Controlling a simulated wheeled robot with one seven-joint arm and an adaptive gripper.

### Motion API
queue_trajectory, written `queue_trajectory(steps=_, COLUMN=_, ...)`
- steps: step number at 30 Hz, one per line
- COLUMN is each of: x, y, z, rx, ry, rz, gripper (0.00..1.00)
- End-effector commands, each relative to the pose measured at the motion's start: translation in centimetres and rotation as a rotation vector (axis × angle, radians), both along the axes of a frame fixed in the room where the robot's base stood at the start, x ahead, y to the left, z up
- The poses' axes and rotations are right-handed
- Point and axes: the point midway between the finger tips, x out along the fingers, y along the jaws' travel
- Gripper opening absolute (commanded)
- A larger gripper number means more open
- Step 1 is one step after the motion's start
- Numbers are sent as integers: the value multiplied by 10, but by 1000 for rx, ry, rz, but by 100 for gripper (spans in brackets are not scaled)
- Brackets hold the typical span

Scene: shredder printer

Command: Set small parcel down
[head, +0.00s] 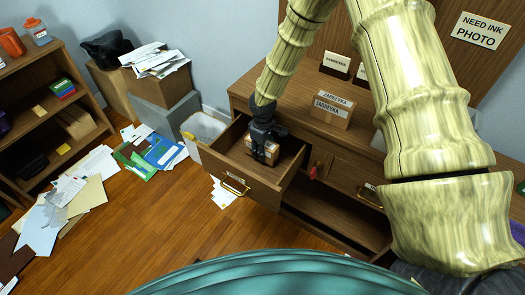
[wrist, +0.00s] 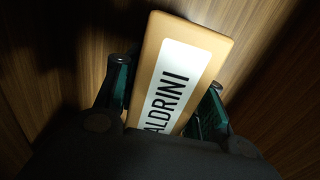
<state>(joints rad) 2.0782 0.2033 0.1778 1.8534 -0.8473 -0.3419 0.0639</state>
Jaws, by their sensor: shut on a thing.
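The small parcel (wrist: 198,44) is an orange-brown box with a white label reading "ALDRINI" in the wrist view. My gripper (wrist: 165,98) has a dark finger on each side of it and is shut on it. In the head view my gripper (head: 265,152) reaches down into the open drawer (head: 235,187), and part of the parcel (head: 262,147) shows around the fingers. Wooden surfaces lie close around the parcel in the wrist view. I cannot tell whether the parcel touches the drawer floor.
The open drawer juts from a wooden cabinet (head: 245,95). A larger parcel (head: 333,108) labelled "ZADREYKA" sits on the cabinet top. Papers (head: 85,185) litter the floor at left, beside a shelf (head: 35,100). The wooden floor (head: 165,225) in front is clear.

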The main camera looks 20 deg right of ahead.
Motion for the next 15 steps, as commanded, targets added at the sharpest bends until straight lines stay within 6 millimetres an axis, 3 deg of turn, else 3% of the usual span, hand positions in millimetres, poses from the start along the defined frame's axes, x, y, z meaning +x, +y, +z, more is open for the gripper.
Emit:
queue_trajectory(steps=3, x=0, y=0, z=-10, rx=1, ry=1, rz=0, gripper=12)
queue_trajectory(steps=14, x=0, y=0, z=-13, rx=0, ry=0, rz=0, gripper=12)
queue_trajectory(steps=15, x=0, y=0, z=-12, rx=0, ry=0, rz=0, gripper=45)
